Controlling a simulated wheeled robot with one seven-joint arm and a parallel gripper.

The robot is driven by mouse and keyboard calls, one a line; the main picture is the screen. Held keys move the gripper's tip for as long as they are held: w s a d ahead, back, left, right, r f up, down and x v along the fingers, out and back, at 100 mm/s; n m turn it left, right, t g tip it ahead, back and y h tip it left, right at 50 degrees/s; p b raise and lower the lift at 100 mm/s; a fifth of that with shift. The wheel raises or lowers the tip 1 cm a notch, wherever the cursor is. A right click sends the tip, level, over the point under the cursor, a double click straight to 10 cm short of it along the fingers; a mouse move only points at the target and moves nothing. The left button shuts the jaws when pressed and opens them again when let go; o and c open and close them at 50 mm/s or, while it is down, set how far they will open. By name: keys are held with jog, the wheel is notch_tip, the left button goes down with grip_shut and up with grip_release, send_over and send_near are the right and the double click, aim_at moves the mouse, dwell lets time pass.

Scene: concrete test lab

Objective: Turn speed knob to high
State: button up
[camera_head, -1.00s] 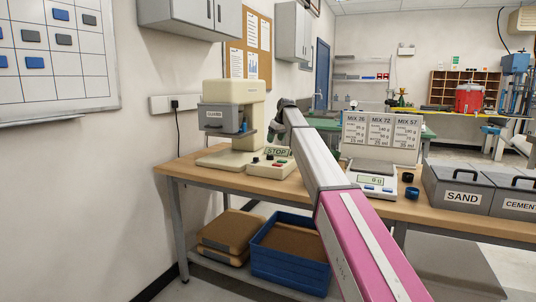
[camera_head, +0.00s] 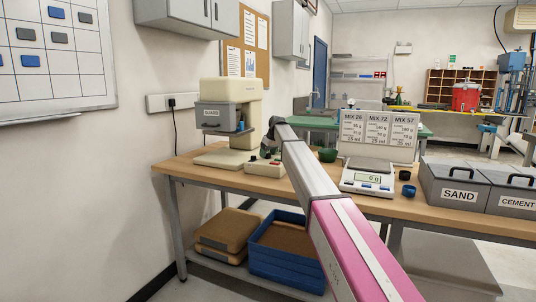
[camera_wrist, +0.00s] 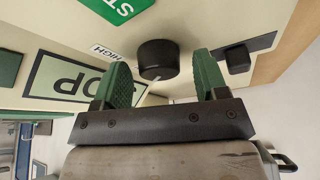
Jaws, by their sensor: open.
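The beige mixer (camera_head: 243,95) stands at the left of the bench with its control box (camera_head: 264,169) in front. In the wrist view the round black speed knob (camera_wrist: 157,58) is on the panel, with a HIGH label (camera_wrist: 102,52) to its left. A thin white mark shows at the knob's lower edge. My gripper (camera_wrist: 162,80) is open, one green finger on each side of the knob in that view. Whether they touch it I cannot tell. In the head view my gripper (camera_head: 270,140) is over the control box and hides part of it.
A STOP display (camera_wrist: 70,80) and a black switch (camera_wrist: 238,58) flank the knob. The wall is close on the left.

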jog(key=c, duration=0.9)
jog(key=shift+m, duration=0.3)
jog(key=m+h, duration=0.1)
jog(key=m, duration=0.2)
jog(key=m+t+h, duration=0.1)
jog(key=m, duration=0.2)
jog(key=shift+a, duration=0.15)
jog(key=m+h, duration=0.2)
jog(key=m, duration=0.2)
jog(key=shift+m, duration=0.3)
jog(key=shift+m+h, duration=0.5)
jog(key=shift+m, duration=0.9)
